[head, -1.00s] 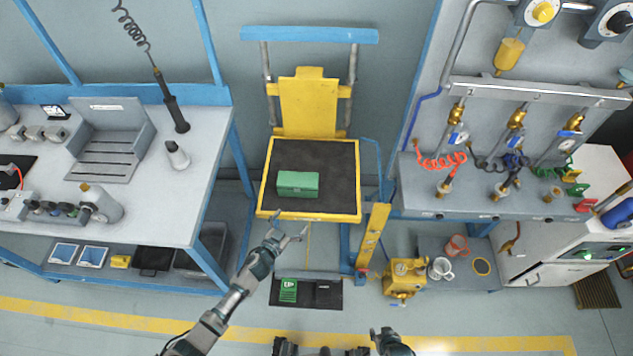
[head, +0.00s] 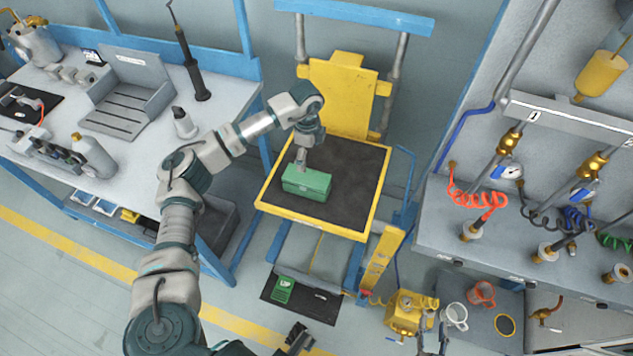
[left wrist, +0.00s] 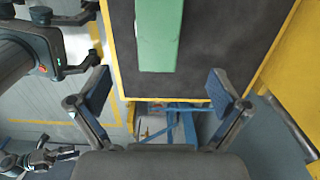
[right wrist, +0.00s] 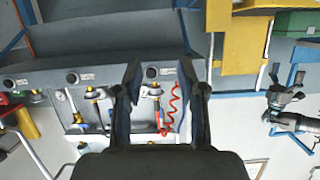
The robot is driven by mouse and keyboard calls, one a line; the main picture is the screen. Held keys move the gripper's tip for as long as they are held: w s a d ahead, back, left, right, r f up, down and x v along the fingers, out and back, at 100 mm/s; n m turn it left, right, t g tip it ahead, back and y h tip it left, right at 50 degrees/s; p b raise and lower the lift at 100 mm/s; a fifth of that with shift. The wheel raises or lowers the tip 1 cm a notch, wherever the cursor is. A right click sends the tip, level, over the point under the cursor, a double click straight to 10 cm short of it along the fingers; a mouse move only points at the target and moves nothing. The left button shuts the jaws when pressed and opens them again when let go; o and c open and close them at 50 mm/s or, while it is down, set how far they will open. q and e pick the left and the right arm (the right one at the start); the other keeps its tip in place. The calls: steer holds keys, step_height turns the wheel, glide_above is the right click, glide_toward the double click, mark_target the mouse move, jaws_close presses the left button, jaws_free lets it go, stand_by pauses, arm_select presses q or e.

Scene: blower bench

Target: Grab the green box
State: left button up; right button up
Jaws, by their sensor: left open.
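The green box (head: 307,183) lies on the dark top of the yellow-framed cart (head: 262,206), near its front edge. It also shows at the top of the left wrist view (left wrist: 158,38). My left gripper (head: 302,158) is over the box's back-left part in the head view, and its fingers are partly hidden there. In the left wrist view my left gripper (left wrist: 158,92) has its fingers wide apart with nothing between them; the box is ahead of the fingertips. My right gripper (right wrist: 160,85) is open and empty, away from the box.
A grey workbench (head: 225,112) with tools stands to the left. A grey panel bench (head: 455,235) with hoses and gauges stands to the right. A yellow device (head: 408,312) and mugs are at lower right. The cart top around the box is clear.

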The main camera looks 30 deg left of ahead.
mark_target(309, 177)
arm_select(q)
steer(key=f+b, duration=0.1)
steer(key=f, duration=0.4)
steer(key=f+b, duration=0.1)
steer(key=f, duration=0.4)
steer(key=shift+a, duration=0.2)
steer(key=shift+d+f+b, duration=0.2)
steer(key=shift+d+b, duration=0.05)
steer(key=shift+b, duration=0.15)
steer(key=shift+f, duration=0.35)
steer(key=f+b, duration=0.1)
steer(key=f, duration=0.1)
steer(key=a+f+b, duration=0.1)
steer(key=f, duration=0.1)
steer(key=shift+s+f, duration=0.15)
steer(key=shift+f, duration=0.15)
steer(key=shift+d+r, duration=0.2)
steer(key=c, duration=1.7)
steer(key=shift+a, duration=0.1)
steer(key=shift+c, duration=1)
arm_select(e)
step_height(309, 177, up, 11)
steer(key=a+t+y, duration=0.1)
steer(key=t+y, duration=0.1)
steer(key=t, duration=0.7)
steer(key=shift+s+a+r+m+t, duration=0.2)
steer(key=shift+a+m+t, duration=0.1)
steer(key=shift+t, duration=0.1)
